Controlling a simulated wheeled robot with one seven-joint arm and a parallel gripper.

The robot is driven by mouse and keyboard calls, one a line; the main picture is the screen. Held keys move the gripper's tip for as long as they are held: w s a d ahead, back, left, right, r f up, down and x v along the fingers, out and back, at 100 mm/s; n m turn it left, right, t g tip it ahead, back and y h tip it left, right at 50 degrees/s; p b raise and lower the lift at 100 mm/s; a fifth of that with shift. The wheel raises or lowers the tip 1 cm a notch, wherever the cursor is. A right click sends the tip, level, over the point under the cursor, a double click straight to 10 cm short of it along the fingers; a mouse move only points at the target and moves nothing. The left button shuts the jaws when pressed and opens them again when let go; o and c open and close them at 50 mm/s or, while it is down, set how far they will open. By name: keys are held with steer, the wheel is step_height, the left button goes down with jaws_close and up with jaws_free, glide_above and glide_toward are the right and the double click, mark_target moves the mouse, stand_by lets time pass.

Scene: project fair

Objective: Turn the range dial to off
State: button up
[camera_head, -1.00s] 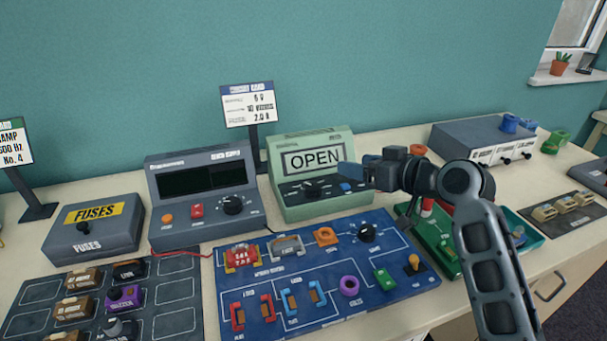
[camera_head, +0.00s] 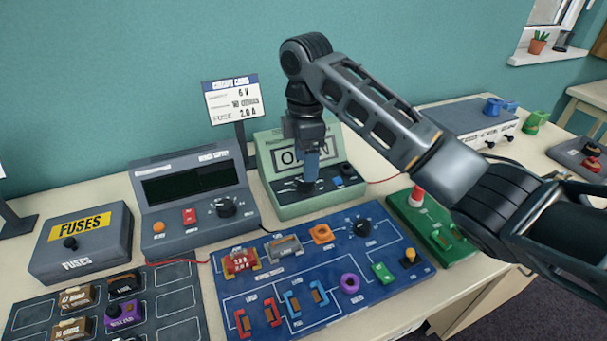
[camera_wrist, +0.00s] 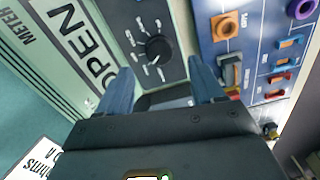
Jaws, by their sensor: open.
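The green meter (camera_head: 267,152) stands at the back of the table, its screen reading OPEN in the wrist view. Its black range dial (camera_wrist: 158,48) sits on the sloped panel below the screen, with small white labels around it. I cannot read which label it points to.
The bench supply (camera_head: 190,170) with its own knob stands left of the meter. The blue circuit board (camera_head: 325,300) lies in front, with several coloured parts. A green board (camera_head: 418,224) with a red button lies to the right. A blue button (camera_head: 345,169) is right of the dial.

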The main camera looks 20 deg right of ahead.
mark_target(306, 186)
steer(key=shift+f+p, duration=0.35)
steer(key=shift+f, duration=2.35)
steer(key=shift+c, duration=0.4)
steer(key=c, duration=1)
